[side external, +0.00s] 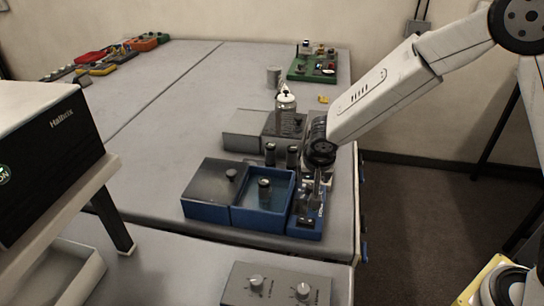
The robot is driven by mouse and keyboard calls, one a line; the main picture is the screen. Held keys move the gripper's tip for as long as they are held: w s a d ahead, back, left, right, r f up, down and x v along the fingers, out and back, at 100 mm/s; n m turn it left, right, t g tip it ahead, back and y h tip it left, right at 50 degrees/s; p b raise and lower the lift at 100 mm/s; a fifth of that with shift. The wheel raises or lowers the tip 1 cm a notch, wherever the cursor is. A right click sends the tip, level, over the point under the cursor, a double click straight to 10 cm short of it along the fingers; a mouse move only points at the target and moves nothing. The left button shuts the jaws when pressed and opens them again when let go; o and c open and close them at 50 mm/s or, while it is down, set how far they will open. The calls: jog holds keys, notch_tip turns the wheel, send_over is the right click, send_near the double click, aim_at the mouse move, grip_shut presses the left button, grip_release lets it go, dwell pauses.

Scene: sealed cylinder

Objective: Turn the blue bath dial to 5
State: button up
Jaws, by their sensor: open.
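The blue bath (207,211) stands near the front right edge of the grey table. Its left part has a dark lid with a black knob; its right part is an open basin (275,208) with a small dark-topped cylinder (264,190) in it. A narrow blue control section (305,227) adjoins the basin on the right. My gripper (315,196) points down over this control section, open. The dial is hidden or too small to make out, so I cannot tell its setting or whether the fingers touch it.
Behind the bath stand two dark-topped posts, a grey box (244,129) and a clear jar (285,115). A grey panel with two white knobs (275,287) is in front. A green tray (314,67) sits at the back. The table's left middle is clear.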

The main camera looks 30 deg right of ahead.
aim_at(311, 186)
jog(key=shift+x, duration=2.05)
grip_shut()
